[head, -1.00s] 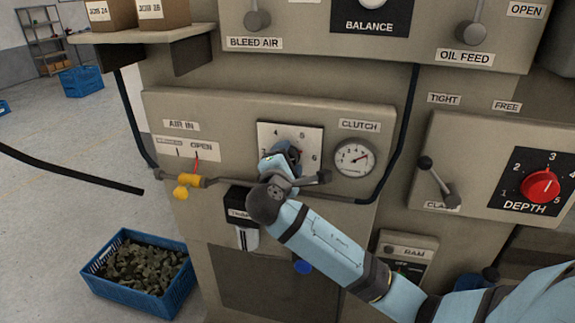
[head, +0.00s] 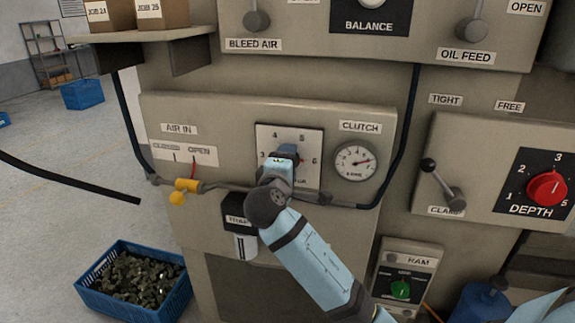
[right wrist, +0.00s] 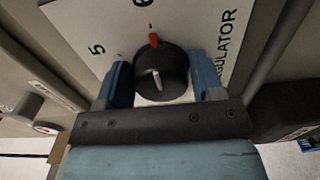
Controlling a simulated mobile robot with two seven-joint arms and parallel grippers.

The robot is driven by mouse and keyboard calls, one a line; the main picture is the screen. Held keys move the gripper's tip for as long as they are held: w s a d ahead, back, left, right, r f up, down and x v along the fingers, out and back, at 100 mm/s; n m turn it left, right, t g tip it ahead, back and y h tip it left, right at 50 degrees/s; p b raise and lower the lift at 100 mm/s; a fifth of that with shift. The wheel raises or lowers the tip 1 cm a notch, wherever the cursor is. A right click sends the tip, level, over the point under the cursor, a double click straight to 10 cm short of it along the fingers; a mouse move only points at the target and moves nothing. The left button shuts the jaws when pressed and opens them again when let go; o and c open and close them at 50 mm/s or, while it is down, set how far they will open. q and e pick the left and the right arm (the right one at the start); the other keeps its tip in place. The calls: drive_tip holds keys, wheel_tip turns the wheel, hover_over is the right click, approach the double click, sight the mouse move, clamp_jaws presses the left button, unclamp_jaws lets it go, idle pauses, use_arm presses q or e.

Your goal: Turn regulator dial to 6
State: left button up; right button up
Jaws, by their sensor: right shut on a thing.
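The regulator dial (right wrist: 161,78) is a black round knob with a red pointer on a white numbered plate (head: 265,136). In the right wrist view the red pointer lines up with the tick by the 6, with the 5 to its left. My right gripper (head: 287,152) is at the dial in the head view and hides most of it. In the right wrist view its two blue fingers (right wrist: 160,82) stand on either side of the knob, shut on it. My left gripper is not in view.
A round clutch gauge (head: 355,161) is just right of the dial. A yellow air valve (head: 186,186) and pipe run left of and below it. A red depth dial (head: 547,188) and a clamp lever (head: 440,181) are at the right. A blue crate (head: 122,307) stands on the floor.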

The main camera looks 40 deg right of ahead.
drive_tip(key=o, duration=0.9)
drive_tip(key=b+v, duration=0.2)
drive_tip(key=v, duration=1.1)
drive_tip(key=shift+s+a+b, duration=0.25)
drive_tip(key=shift+s+b, duration=0.05)
drive_tip(key=shift+b, duration=0.05)
